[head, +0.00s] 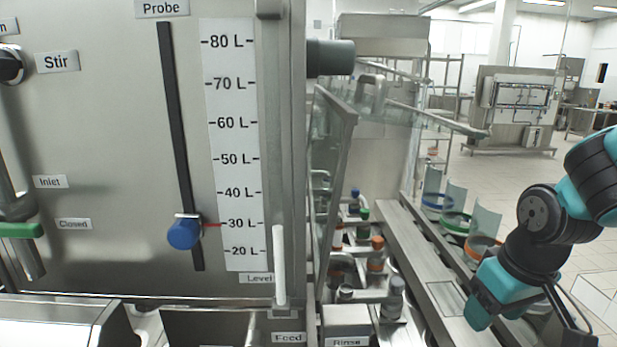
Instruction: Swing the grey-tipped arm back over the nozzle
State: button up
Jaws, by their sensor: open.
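Several short metal arms with coloured upright tips stand in a row behind the glass panel, right of the tank. The nearest has a grey tip (396,285), and its metal bar runs to the left toward a dark fitting (345,293). I cannot tell whether that fitting is its nozzle, or whether the arm is over it. Behind it stand an orange tip (377,243), a green tip (362,214) and a blue tip (355,194). My teal and black arm reaches down at the right. My gripper does not show clearly.
The tank front (110,130) fills the left. A tilted glass panel (335,150) with a metal frame stands beside the tips. A metal rail (400,245) and clear holders with blue (437,201), green (457,220) and orange (482,248) rings lie between them and my arm.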

jog(key=s+a+r+n+g+y+b, duration=0.2)
jog(key=s+a+r+n+y+b, duration=0.1)
jog(key=s+a, duration=0.9)
jog(key=shift+s+a+n+b, duration=0.15)
jog(key=shift+s+n+b, duration=0.45)
jog(key=shift+s+b, duration=0.25)
